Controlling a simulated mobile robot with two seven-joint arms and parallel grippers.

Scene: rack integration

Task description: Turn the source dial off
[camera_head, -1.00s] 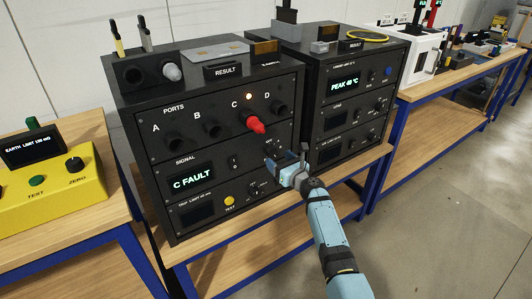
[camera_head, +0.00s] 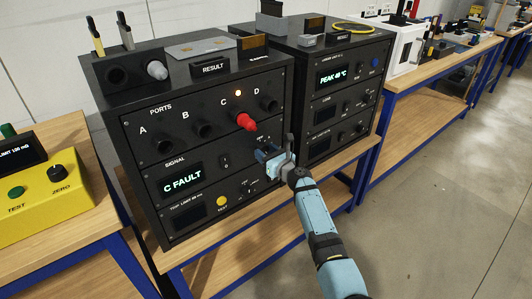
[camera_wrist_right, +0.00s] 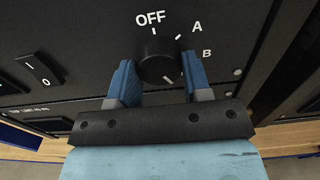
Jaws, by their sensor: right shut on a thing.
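The source dial (camera_wrist_right: 158,55) is a round black knob on the black panel in the right wrist view. OFF is printed above it, A at its upper right and B at its right. Its pale pointer line is on the lower right of the knob, away from OFF. My right gripper (camera_wrist_right: 162,82) is shut on the dial, with one blue finger on each side. In the head view, the right gripper (camera_head: 270,158) is at the panel below the red plug and hides most of the dial. My left gripper is out of view.
A red plug (camera_head: 246,122) sits in port C, under a lit orange lamp. The signal display (camera_head: 183,181) reads C FAULT. A rocker switch (camera_wrist_right: 38,68) is left of the dial. A second black unit (camera_head: 335,85) stands to the right, and a yellow tester (camera_head: 40,195) to the left.

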